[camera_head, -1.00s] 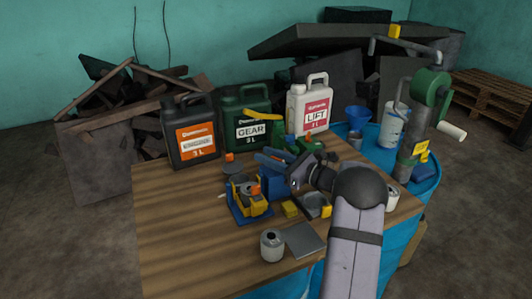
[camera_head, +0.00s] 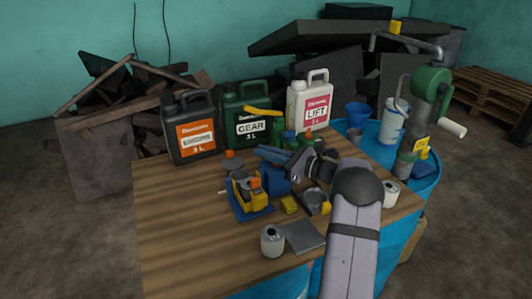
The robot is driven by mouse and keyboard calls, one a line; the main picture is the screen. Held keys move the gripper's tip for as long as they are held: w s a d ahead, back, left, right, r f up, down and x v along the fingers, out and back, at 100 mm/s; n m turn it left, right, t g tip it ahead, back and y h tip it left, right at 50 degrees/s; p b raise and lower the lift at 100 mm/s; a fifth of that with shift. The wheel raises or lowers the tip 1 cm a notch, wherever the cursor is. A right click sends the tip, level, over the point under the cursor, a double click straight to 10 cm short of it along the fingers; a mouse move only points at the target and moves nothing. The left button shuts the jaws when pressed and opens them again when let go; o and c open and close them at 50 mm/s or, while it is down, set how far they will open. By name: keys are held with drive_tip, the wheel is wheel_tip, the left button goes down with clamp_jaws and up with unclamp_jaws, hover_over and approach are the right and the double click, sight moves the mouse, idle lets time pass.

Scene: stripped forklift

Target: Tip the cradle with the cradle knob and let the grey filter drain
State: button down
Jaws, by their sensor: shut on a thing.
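The cradle (camera_head: 241,190) is yellow and stands on a blue base (camera_head: 252,212) near the middle of the wooden table. It looks tilted, with an orange part at its right side. The grey filter cannot be made out clearly in it now. My gripper (camera_head: 262,153) reaches in from the right, just behind and above the cradle. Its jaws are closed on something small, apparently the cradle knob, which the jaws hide. Whether any liquid runs from the filter cannot be seen.
The table's left side is clear.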

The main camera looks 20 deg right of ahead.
drive_tip(key=shift+s+a+r+n+g+y, duration=0.1)
drive_tip(key=shift+s+a+n+g+y, duration=0.05)
drive_tip(key=shift+n+g+y, duration=0.45)
drive_tip(key=shift+s+a+f+n+g+y, duration=0.1)
drive_tip(key=shift+a+n+g+y, duration=0.05)
drive_tip(key=shift+n+g+y, duration=0.45)
drive_tip(key=shift+s+a+r+n+g+y, duration=0.1)
drive_tip(key=shift+s+a+n+g+y, duration=0.05)
drive_tip(key=shift+n+g+y, duration=0.45)
drive_tip(key=c, duration=1.8)
unclamp_jaws()
drive_tip(key=shift+c, duration=0.2)
drive_tip(key=shift+s, duration=0.1)
drive_tip(key=shift+s+d+b, duration=0.15)
drive_tip(key=shift+d+b, duration=0.1)
drive_tip(key=shift+b, duration=0.15)
drive_tip(key=shift+b+v, duration=0.9)
drive_tip(key=shift+v, duration=2.4)
